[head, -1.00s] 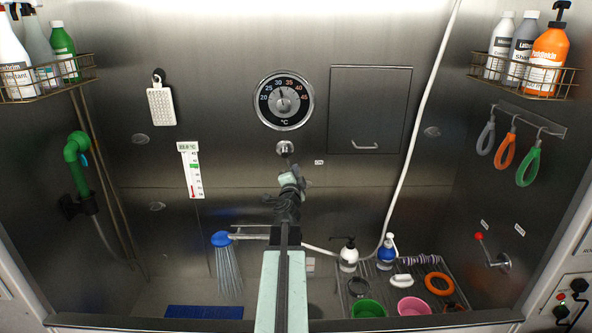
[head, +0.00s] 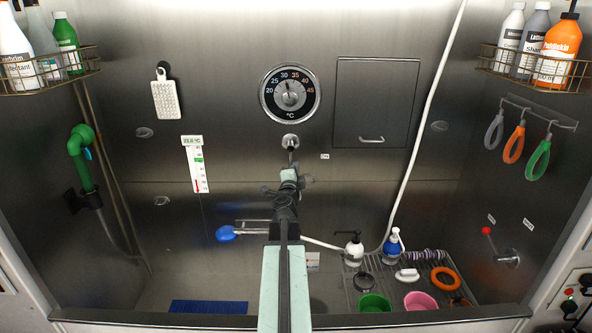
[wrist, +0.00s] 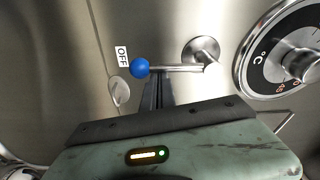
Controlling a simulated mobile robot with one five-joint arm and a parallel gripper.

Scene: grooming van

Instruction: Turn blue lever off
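The blue lever shows in the wrist view as a blue ball knob (wrist: 139,68) on a metal rod from a round wall hub (wrist: 203,52). The knob sits right beside the OFF label (wrist: 122,57). In the head view the hub (head: 290,142) is below the dial, and my arm hides the knob. My gripper (wrist: 156,76) has its dark fingers close together, next to the rod near the knob; I cannot tell whether they touch. It also shows in the head view (head: 288,177). The blue shower head (head: 226,234) shows no water spray.
The temperature dial (head: 290,93) is above the hub. A red-knobbed lever (head: 487,231) is on the right wall. A rack (head: 350,290) with pump bottles and bowls stands at lower right. A white hose (head: 428,110) hangs right of the hub. Wall around the lever is mostly clear.

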